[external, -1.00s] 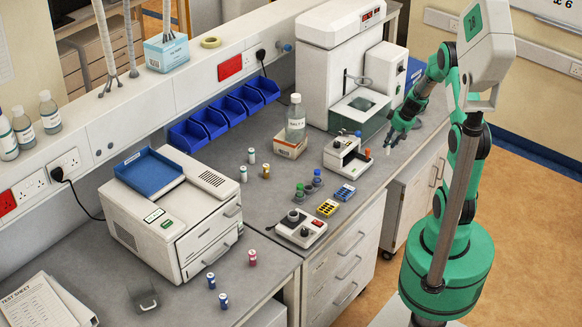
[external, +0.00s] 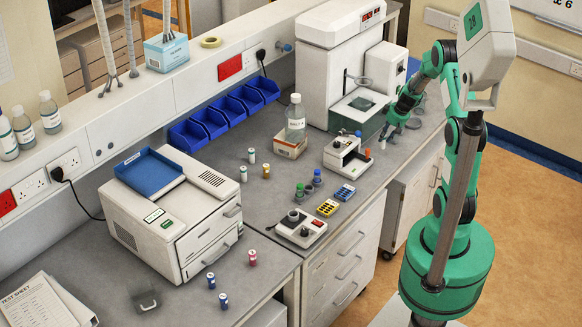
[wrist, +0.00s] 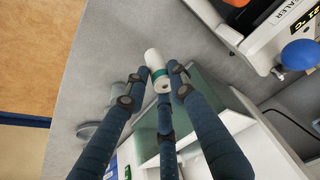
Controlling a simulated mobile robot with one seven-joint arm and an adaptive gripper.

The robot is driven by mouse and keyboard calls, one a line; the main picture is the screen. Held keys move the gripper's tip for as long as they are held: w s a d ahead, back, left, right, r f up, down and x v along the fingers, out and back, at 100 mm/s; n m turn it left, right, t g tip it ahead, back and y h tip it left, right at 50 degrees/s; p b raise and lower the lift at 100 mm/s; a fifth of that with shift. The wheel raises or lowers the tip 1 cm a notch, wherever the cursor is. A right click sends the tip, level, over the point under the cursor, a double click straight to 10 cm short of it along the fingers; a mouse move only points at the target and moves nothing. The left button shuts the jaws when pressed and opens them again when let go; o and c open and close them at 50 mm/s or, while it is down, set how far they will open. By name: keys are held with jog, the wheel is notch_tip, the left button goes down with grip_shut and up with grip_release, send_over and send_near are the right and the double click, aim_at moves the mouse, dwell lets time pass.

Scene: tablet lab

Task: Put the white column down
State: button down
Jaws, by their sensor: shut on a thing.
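The white column, a small white cylinder with a green band, shows in the wrist view (wrist: 154,62). My gripper (wrist: 155,80) has its dark blue fingers closed around it, and the column's white end sticks out beyond the fingertips. In the external view my gripper (external: 388,138) is over the far right part of the bench, just right of the white sealer (external: 347,157). The column is too small there to make out clearly. From these views I cannot tell whether the column touches the bench.
A large white machine with a dark green platform (external: 358,112) stands behind my gripper. Grey discs (external: 413,123) lie to its right. Bare grey bench (wrist: 105,45) shows left of the column in the wrist view.

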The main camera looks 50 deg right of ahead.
aim_at(385, 141)
jog(key=shift+f, duration=1.6)
jog(key=shift+f+b, duration=0.15)
jog(key=shift+b, duration=0.2)
jog(key=c, duration=1.5)
grip_release()
jog(key=shift+o, duration=0.2)
jog(key=shift+r, duration=0.2)
jog(key=shift+r, duration=0.35)
jog(key=p+v, duration=0.1)
jog(key=v, duration=1)
jog(key=shift+s+r, duration=0.1)
